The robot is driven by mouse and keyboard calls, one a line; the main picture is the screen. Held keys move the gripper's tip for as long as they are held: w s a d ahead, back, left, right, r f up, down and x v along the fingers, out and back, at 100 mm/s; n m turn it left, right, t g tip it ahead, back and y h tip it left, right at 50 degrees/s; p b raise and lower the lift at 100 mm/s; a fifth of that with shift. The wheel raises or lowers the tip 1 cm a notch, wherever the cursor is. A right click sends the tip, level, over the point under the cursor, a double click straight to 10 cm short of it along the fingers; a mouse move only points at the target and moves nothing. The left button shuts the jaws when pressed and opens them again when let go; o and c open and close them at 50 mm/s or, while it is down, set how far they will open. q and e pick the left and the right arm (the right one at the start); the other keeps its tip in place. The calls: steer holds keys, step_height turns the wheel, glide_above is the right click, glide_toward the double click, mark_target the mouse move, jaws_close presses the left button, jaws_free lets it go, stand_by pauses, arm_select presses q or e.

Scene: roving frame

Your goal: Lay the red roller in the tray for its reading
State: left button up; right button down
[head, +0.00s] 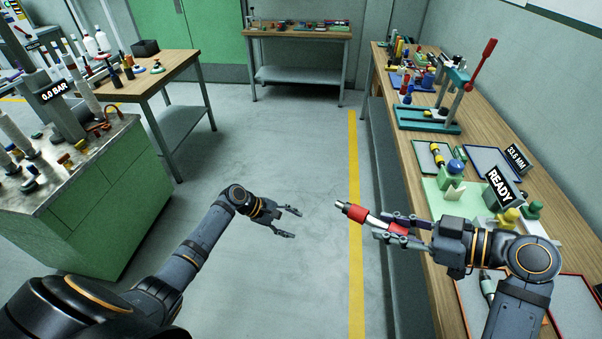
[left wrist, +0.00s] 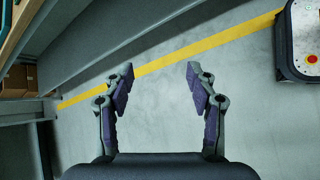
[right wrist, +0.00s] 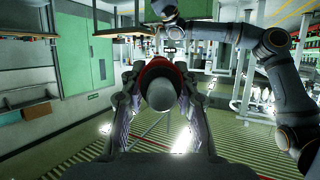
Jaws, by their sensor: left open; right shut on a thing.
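The red roller (head: 358,213) has red bands, a pale middle and a silver tip. My right gripper (head: 385,225) is shut on it and holds it in the air over the aisle, left of the long bench. In the right wrist view the roller (right wrist: 160,94) shows end-on between the fingers (right wrist: 160,80). My left gripper (head: 291,223) is open and empty over the floor, left of the roller; its spread fingers show in the left wrist view (left wrist: 161,85). A blue-edged tray (head: 484,160) lies on the bench beyond my right arm; I cannot tell whether it is the reading tray.
The long bench (head: 405,155) carries a READY display (head: 499,187), a 33.5 MM display (head: 515,158), a press with a red lever (head: 481,65) and a red-edged tray (head: 578,300), partly cut off. A green cabinet (head: 90,205) stands left. The floor between is clear.

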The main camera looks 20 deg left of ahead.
arm_select(q)
steer(key=d+r+g+h, duration=0.1)
steer(key=d+r+h, duration=0.1)
steer(key=r, duration=0.7)
steer(key=d+r+g+h, duration=0.1)
steer(key=d+r+h, duration=0.1)
steer(key=r, duration=0.7)
steer(key=m+g+h, duration=0.2)
steer(key=m+g, duration=0.1)
steer(key=g, duration=0.1)
glide_toward(345, 205)
steer(key=shift+n, duration=0.3)
steer(key=x, duration=1)
steer(key=shift+d+f, duration=0.2)
steer(key=shift+d, duration=0.1)
jaws_close()
arm_select(e)
steer(key=c, duration=0.9)
jaws_free()
steer(key=shift+d, duration=0.1)
